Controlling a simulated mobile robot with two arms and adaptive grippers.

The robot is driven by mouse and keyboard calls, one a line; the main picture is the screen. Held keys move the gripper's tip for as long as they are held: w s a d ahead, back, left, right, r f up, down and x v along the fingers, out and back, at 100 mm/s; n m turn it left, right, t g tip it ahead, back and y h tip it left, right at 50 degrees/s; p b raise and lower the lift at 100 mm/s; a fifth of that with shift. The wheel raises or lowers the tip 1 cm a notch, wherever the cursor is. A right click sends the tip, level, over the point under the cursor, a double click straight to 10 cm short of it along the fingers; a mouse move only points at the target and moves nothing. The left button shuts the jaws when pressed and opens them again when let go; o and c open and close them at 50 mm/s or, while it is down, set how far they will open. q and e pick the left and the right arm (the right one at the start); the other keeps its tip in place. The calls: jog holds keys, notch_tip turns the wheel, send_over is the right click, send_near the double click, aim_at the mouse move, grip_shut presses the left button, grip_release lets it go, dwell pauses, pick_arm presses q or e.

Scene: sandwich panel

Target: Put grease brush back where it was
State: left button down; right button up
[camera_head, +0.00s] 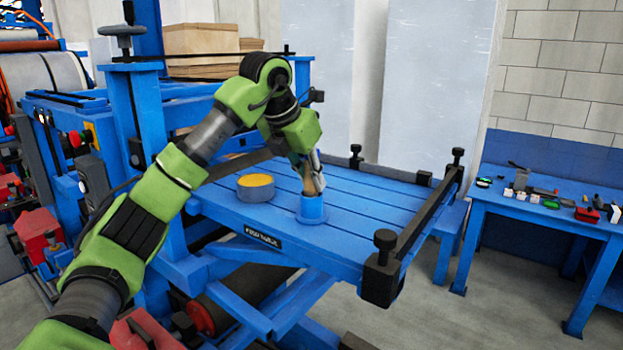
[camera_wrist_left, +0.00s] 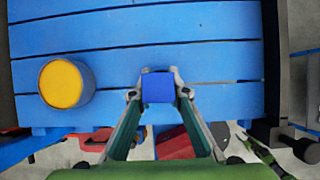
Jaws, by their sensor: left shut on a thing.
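The grease brush (camera_head: 311,185) shows as a tan piece below my left gripper (camera_head: 313,166) in the head view. The gripper is shut on it. The brush's lower end meets the mouth of a small blue cup (camera_head: 312,211) on the blue table; I cannot tell how deep it sits. In the left wrist view a blue block-like end (camera_wrist_left: 157,88), probably the top of the brush, lies between the fingertips of my left gripper (camera_wrist_left: 157,94). The cup cannot be made out there. My right gripper is not in view.
A round grey tin with yellow content (camera_head: 256,187) stands left of the cup on the slatted blue table (camera_head: 375,215); it also shows in the left wrist view (camera_wrist_left: 62,84). Dark rails with knobs (camera_head: 384,270) edge the table. A blue workbench (camera_head: 540,208) with small items stands right.

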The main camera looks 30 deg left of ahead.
pick_arm(q)
jog(key=c, duration=1.9)
grip_release()
jog(key=shift+w, duration=0.15)
jog(key=shift+r, duration=0.3)
jog(key=shift+b+v, duration=1.15)
jog(key=shift+v, duration=4.75)
